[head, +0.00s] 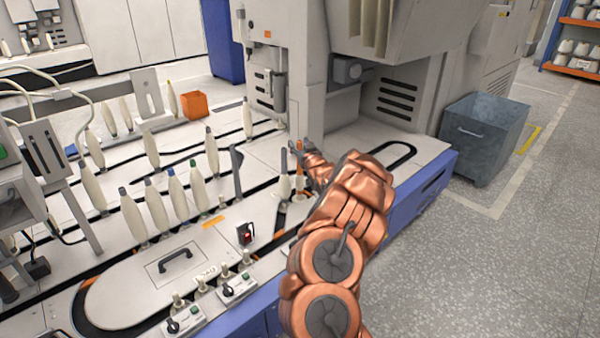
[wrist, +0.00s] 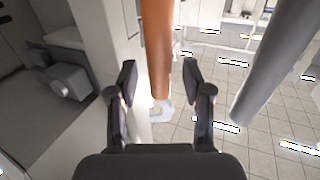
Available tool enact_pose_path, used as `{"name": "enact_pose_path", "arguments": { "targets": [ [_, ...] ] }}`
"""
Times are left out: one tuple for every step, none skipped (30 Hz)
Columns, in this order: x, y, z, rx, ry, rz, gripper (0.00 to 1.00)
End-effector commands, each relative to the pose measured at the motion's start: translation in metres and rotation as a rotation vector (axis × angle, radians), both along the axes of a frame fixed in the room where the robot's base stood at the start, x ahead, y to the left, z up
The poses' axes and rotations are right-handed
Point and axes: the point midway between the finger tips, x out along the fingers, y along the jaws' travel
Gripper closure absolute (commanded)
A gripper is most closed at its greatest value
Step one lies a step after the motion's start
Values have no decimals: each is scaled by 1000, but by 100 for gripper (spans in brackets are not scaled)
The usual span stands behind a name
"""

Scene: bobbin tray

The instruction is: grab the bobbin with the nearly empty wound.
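A slim, mostly bare orange bobbin (head: 299,176) stands upright at the right part of the machine deck, partly behind my arm. In the wrist view the orange bobbin (wrist: 156,45) rises between my fingers, with a visible gap on each side and a whitish piece at its lower end. My gripper (head: 297,147) is at the orange bobbin's upper part in the head view. In the wrist view my gripper (wrist: 160,78) is open and not closed on anything. A bare dark grey bobbin (head: 236,172) stands to the left.
A large grey cylinder (wrist: 276,70) is close on the right in the wrist view. Several full cream bobbins (head: 177,194) stand farther left. A machine column (head: 305,85) rises behind. An orange box (head: 194,105) sits at the back.

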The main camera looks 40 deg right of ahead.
Motion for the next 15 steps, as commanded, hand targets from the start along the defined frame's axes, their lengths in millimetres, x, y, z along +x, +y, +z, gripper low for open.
{"name": "enact_pose_path", "arguments": {
  "targets": [
    [0, 0, 0, 0, 0, 0, 54],
    [0, 0, 0, 0, 0, 0, 58],
    [0, 0, 0, 0, 0, 0, 62],
    [0, 0, 0, 0, 0, 0, 65],
    [0, 0, 0, 0, 0, 0, 68],
    [0, 0, 0, 0, 0, 0, 72],
    [0, 0, 0, 0, 0, 0, 75],
    [0, 0, 0, 0, 0, 0, 78],
    [0, 0, 0, 0, 0, 0, 83],
    [0, 0, 0, 0, 0, 0, 86],
    [0, 0, 0, 0, 0, 0, 89],
    [0, 0, 0, 0, 0, 0, 93],
    [0, 0, 0, 0, 0, 0, 96],
    [0, 0, 0, 0, 0, 0, 99],
    [0, 0, 0, 0, 0, 0, 100]
  ]
}}
